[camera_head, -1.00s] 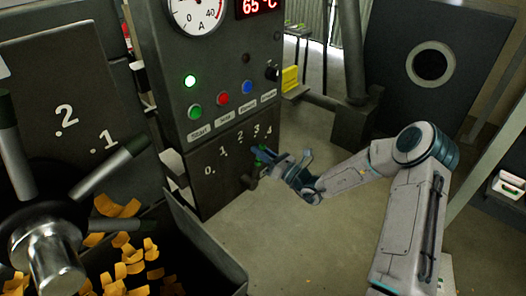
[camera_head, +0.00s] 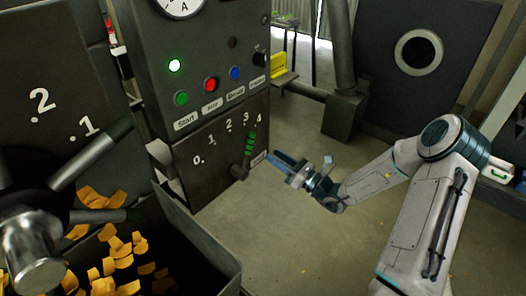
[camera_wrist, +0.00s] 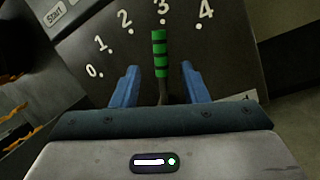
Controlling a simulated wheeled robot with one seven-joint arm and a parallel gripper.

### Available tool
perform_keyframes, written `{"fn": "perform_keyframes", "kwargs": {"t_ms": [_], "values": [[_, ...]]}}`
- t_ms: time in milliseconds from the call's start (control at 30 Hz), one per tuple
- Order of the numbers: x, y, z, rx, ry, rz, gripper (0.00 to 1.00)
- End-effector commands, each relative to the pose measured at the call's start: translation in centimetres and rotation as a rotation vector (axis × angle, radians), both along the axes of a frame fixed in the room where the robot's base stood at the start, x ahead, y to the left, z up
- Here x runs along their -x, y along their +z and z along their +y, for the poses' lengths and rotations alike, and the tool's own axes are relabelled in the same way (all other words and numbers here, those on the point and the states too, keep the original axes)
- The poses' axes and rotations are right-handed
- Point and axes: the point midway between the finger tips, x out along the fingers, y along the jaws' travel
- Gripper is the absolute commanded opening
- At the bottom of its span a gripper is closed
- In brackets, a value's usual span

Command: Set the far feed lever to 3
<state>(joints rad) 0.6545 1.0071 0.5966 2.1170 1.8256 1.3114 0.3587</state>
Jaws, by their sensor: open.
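The far feed lever (camera_head: 250,145) has a green handle with dark bands and stands on the lower panel of the dark machine. In the wrist view the lever (camera_wrist: 159,55) points up, its tip just below the dot under the 3 on the scale (camera_wrist: 125,35). My gripper (camera_head: 279,161) is open, to the right of the lever in the head view. In the wrist view its blue fingers (camera_wrist: 160,84) stand apart either side of the lever's line. The fingers appear clear of the lever, with nothing held.
A near spoked handwheel (camera_head: 30,235) with a 1–2 scale and a bin (camera_head: 205,240) of orange pieces fill the left. Floor (camera_head: 290,230) is free around my arm.

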Motion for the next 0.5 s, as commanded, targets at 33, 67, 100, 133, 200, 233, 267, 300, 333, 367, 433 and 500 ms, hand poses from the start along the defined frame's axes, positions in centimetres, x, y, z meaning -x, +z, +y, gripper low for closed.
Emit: {"fn": "perform_keyframes", "kwargs": {"t_ms": [33,67,100,133,200,233,267,300,333,367,433,500], "values": [[0.5,-0.4,-0.8,0.000,-0.002,0.001,0.40],[0.7,-0.5,-1.1,0.000,-0.002,0.001,0.40],[1.0,-0.6,-1.5,0.001,-0.001,0.000,0.40],[1.2,-0.6,-1.8,0.001,0.000,-0.001,0.40],[1.5,-0.8,-2.3,0.000,-0.001,0.000,0.40],[1.7,-0.8,-2.4,0.000,0.000,0.000,0.40],[1.7,-0.8,-2.5,0.001,0.000,0.000,0.40],[1.8,-0.8,-2.6,0.000,0.002,0.001,0.40],[1.9,-0.8,-2.7,0.000,0.002,0.000,0.40],[1.9,-0.8,-2.7,0.000,0.002,0.000,0.40],[1.9,-0.8,-2.7,0.000,0.002,0.000,0.40],[1.9,-0.8,-2.7,-0.001,0.002,0.000,0.40]]}}
